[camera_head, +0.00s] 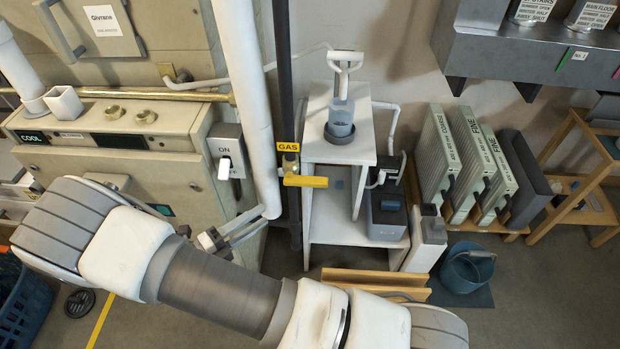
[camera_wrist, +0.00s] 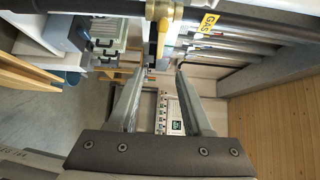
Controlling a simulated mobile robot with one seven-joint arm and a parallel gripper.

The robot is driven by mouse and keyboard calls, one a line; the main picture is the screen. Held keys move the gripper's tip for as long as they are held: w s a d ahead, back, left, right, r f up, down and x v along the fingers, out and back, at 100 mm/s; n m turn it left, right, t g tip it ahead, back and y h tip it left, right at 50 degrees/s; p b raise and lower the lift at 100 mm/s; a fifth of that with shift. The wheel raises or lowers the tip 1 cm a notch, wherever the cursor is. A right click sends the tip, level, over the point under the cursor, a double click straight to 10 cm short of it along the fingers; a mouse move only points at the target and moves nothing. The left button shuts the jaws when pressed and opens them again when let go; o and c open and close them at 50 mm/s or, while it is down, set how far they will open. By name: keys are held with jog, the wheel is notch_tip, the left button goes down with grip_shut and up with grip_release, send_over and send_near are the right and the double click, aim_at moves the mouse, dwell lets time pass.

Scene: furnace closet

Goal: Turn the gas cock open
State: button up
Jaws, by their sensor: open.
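The gas cock (camera_head: 291,168) is a brass fitting on a dark vertical pipe, below a yellow GAS label (camera_head: 289,147). Its yellow lever (camera_head: 308,181) points right, across the pipe. In the wrist view the cock (camera_wrist: 163,12) is at the top centre, and its lever (camera_wrist: 162,36) points down the picture toward the space between my fingers. My gripper (camera_wrist: 162,70) is open and empty, its fingertips apart from the lever, one to each side of its line. In the head view my gripper (camera_head: 258,222) is lower left of the cock, partly hidden by my arm.
A thick white pipe (camera_head: 246,100) runs left of the dark gas pipe. A switch box (camera_head: 227,152) marked ON is on the furnace (camera_head: 105,150) side. A white stand (camera_head: 312,130) with a pump-like item is close on the right. Filters (camera_head: 470,160) stand farther right.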

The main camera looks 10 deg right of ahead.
aim_at(308, 185)
jog(key=b+x, duration=0.1)
jog(key=x, duration=1.5)
jog(key=shift+w+d+b, duration=0.1)
jog(key=shift+d+b, duration=0.25)
jog(key=shift+d, duration=0.05)
grip_shut()
dwell(0.5)
